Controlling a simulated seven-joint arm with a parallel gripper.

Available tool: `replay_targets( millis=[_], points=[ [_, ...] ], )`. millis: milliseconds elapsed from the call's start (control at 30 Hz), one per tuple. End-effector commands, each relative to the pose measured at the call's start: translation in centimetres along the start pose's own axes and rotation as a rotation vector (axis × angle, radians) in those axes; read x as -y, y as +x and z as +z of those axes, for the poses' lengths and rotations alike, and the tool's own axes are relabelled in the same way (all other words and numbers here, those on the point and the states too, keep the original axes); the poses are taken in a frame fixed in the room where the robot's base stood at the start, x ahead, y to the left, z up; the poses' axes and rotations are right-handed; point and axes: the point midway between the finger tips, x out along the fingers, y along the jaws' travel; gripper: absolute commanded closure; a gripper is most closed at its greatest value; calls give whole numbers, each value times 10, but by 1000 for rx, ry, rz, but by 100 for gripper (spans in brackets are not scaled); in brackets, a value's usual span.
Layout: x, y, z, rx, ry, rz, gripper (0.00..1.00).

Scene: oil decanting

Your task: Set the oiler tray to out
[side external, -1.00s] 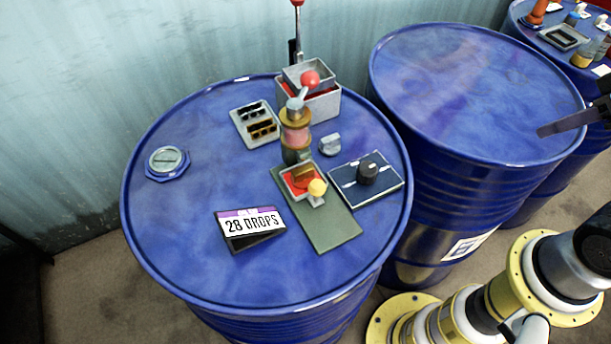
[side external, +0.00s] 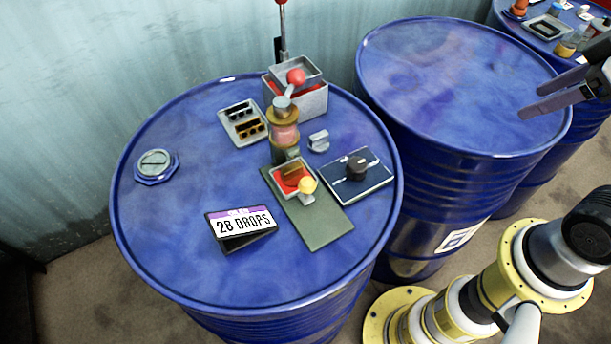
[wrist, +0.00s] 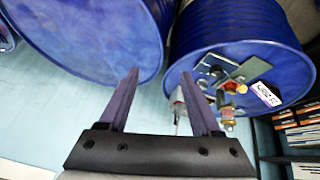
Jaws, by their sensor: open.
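The oiler tray (side external: 289,181) is a small red-lined tray with a yellow knob (side external: 307,184) at its front corner. It sits at the back end of a green plate (side external: 322,226), beneath the oiler (side external: 285,130), a brass and pinkish-glass column with a red-balled lever. In the wrist view the red tray (wrist: 231,87) shows small, to the right of the right finger. My gripper (side external: 531,100) is open and empty, over the neighbouring drum's right side, well away from the tray. Its two dark fingers (wrist: 160,73) are apart in the wrist view.
The neighbouring drum top (side external: 440,65) is bare.

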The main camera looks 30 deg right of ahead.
Motion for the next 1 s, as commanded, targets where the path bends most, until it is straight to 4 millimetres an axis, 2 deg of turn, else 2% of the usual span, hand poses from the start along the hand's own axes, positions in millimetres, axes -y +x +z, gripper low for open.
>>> replay_targets(
  millis=[33,167,333,467,600,700,800,900,1000],
  points=[
    [-1,-3,-16,5,-86,-6,31],
    [4,-6,-54,18,-312,-34,31],
    [29,1,-110,40,-630,-94,31],
    [72,18,-154,57,-905,-155,31],
    [140,41,-185,76,-1171,-223,31],
    [191,58,-192,93,-1307,-264,31],
    [234,71,-186,114,-1397,-299,31],
    [259,80,-173,138,-1455,-323,31],
    [269,81,-166,142,-1479,-331,31]
  ],
)
